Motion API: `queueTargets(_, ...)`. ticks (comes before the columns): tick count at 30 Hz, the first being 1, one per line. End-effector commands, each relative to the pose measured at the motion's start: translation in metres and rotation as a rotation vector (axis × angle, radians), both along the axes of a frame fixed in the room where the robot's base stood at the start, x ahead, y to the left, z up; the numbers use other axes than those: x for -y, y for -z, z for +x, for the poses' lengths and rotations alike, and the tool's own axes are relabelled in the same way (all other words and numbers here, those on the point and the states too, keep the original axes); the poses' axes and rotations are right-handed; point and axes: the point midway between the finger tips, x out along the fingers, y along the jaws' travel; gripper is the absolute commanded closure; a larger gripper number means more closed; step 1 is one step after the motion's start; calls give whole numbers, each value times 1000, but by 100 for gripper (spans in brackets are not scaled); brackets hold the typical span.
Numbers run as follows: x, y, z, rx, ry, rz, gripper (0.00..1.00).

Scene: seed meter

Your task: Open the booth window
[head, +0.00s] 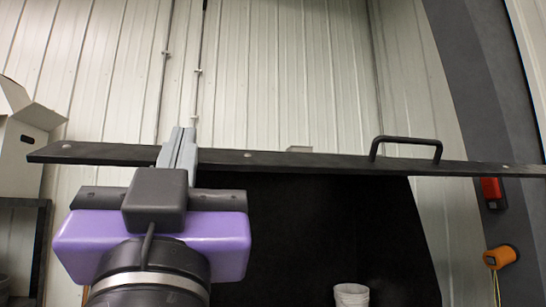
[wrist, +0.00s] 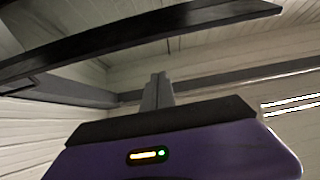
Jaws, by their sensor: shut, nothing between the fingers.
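The booth window shows in the head view as a long dark bar or frame edge (head: 300,163) with bolt heads, running nearly level across the picture. A black bow handle (head: 405,142) stands up from its right part. My gripper (head: 178,142) is shut and empty, its grey fingers pointing up and overlapping the bar's left part, well left of the handle. I cannot tell whether they touch the bar. In the wrist view the closed fingers (wrist: 157,82) point up, and a dark bar (wrist: 140,30) slants across above them.
Below the bar is a dark booth interior (head: 300,230) with a white tub (head: 351,295) low down. A white box (head: 22,130) stands at the left. A red device (head: 491,189) and an orange one (head: 499,257) are at the right. Pale panelled wall lies behind.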

Motion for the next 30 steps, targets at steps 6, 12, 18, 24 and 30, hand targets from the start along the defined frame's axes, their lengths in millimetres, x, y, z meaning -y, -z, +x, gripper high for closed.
queueTargets(6,-9,-37,29,-1,1,-1,100)
queueTargets(12,-14,-8,41,-5,-1,-2,100)
queueTargets(18,-15,3,45,-2,-1,-1,100)
queueTargets(24,-15,5,46,-1,-1,0,100)
queueTargets(30,-15,6,46,1,-1,0,100)
